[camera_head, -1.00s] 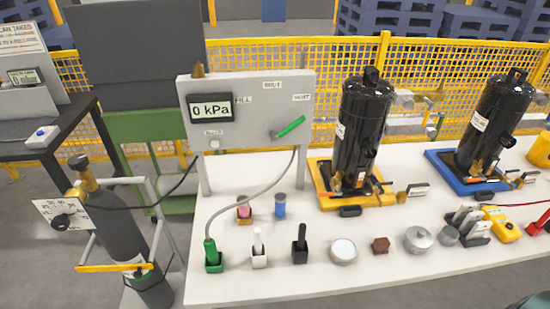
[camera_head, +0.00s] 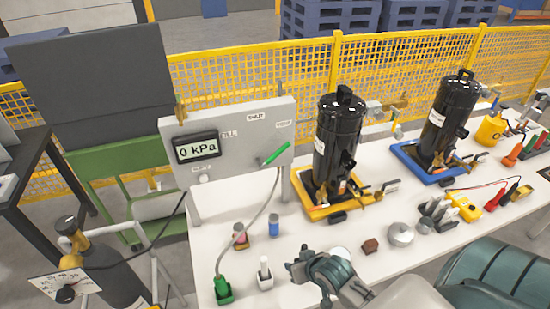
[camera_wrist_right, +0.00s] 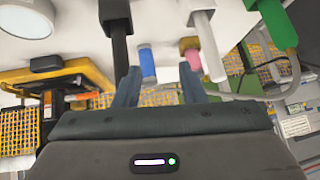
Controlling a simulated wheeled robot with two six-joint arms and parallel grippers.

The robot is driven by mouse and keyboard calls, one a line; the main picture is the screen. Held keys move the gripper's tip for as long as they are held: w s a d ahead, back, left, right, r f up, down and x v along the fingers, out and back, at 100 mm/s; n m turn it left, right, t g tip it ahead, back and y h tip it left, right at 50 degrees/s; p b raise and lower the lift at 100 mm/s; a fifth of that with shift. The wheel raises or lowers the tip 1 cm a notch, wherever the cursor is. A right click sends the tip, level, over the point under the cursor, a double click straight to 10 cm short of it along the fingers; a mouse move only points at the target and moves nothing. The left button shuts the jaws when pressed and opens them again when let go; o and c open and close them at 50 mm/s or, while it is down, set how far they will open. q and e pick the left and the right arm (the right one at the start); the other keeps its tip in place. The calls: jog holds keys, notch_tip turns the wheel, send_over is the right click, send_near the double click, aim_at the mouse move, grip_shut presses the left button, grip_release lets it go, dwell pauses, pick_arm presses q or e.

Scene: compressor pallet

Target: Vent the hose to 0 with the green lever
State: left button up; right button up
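The green lever (camera_head: 274,153) is on the front of the grey panel box (camera_head: 240,150), slanting up and right toward the right-hand label. The display (camera_head: 197,148) reads 0 kPa. The grey hose (camera_head: 262,212) curves from under the box down to a green connector (camera_head: 222,288) standing at the table's front left. My right gripper (camera_head: 298,268) is over the table front, below and apart from the lever. The right wrist view shows its fingers (camera_wrist_right: 160,88) spread with nothing between them. The green connector (camera_wrist_right: 278,25) shows there at upper right. My left gripper is not visible.
A white-handled tool (camera_head: 264,272) stands left of my right gripper; a black-handled one (camera_wrist_right: 117,35) shows in the wrist view. A pink item (camera_head: 240,236) and blue cylinder (camera_head: 274,226) stand behind. Black compressors on yellow (camera_head: 315,208) and blue (camera_head: 408,160) trays stand right.

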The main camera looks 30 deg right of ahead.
jog(key=w+d+r+m+t+p, duration=0.1)
jog(key=w+d+r+m+t, duration=0.1)
jog(key=w+r+t, duration=0.3)
jog(key=w+d+r+m+p, duration=0.1)
jog(key=w+d+r, duration=0.2)
jog(key=w, duration=0.4)
jog(key=m+t+y, duration=0.1)
jog(key=m+t, duration=0.3)
jog(key=t, duration=0.1)
send_near(277, 154)
jog(key=shift+w+a+f+b, duration=0.1)
jog(key=shift+w+b, duration=1.8)
jog(key=shift+w, duration=0.75)
jog(key=shift+w+f+b, duration=0.1)
jog(key=shift+w+b, duration=1.75)
jog(key=shift+w, duration=0.85)
grip_shut()
